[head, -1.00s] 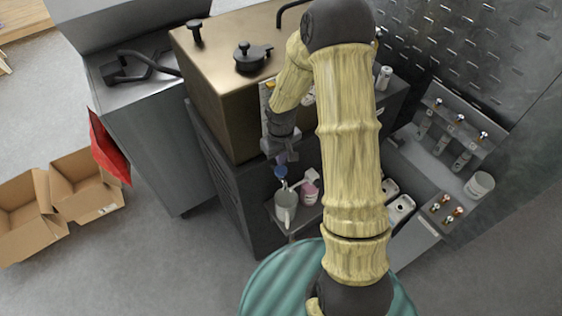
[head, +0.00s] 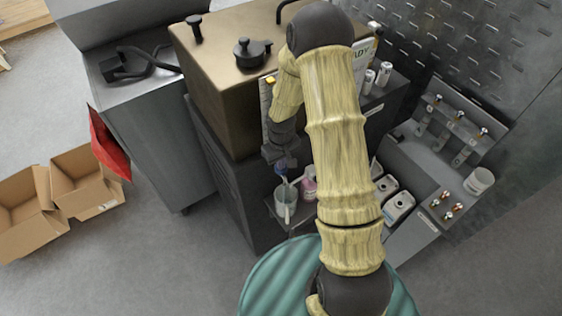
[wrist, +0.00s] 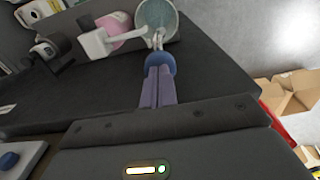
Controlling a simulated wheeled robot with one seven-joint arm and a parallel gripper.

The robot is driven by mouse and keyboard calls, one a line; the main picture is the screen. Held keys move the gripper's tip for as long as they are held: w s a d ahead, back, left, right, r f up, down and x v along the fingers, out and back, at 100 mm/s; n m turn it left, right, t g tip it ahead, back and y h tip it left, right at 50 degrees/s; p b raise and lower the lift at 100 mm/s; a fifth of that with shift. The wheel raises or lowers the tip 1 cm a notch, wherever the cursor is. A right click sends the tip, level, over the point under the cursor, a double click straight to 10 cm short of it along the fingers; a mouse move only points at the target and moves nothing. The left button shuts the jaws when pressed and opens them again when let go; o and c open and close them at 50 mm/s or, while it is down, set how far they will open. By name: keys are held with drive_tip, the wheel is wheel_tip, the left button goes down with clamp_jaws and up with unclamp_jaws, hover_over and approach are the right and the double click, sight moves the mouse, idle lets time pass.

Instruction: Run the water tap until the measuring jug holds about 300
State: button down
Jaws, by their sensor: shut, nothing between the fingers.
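The measuring jug (head: 282,213) stands upright on a low dark shelf at the front of the machine. It also shows in the wrist view (wrist: 157,17), seen from above. Its water level and markings are too small to read. The water tap has a blue knob (wrist: 161,63) just beside the jug, with a pale spout (wrist: 157,39) at the jug's rim. My gripper (head: 280,161) is above the tap. In the wrist view its purple fingers (wrist: 158,82) are shut together and empty, their tips at the blue knob. I cannot tell whether they touch it.
A pink bottle (head: 309,185) stands right of the jug, close to a white fitting (wrist: 96,43). The brass-coloured machine (head: 225,80) rises behind. White devices (head: 398,205) lie to the right.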

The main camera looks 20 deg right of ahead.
drive_tip(key=shift+s+f, duration=0.35)
drive_tip(key=shift+f, duration=0.35)
idle(3.5)
drive_tip(key=shift+r, duration=0.1)
idle(1.3)
wheel_tip(320, 180, up, 5)
drive_tip(key=p, duration=0.3)
drive_tip(key=shift+w, duration=0.15)
drive_tip(key=shift+r+b, duration=0.2)
drive_tip(key=shift+b, duration=0.2)
wheel_tip(320, 180, up, 9)
drive_tip(key=b, duration=0.2)
drive_tip(key=s+r+m+t+b, duration=0.2)
drive_tip(key=s+m+b, duration=0.1)
drive_tip(key=s, duration=1.1)
drive_tip(key=shift+s+r+m+b, duration=0.15)
drive_tip(key=shift+r+m+b, duration=0.2)
drive_tip(key=shift+b, duration=0.35)
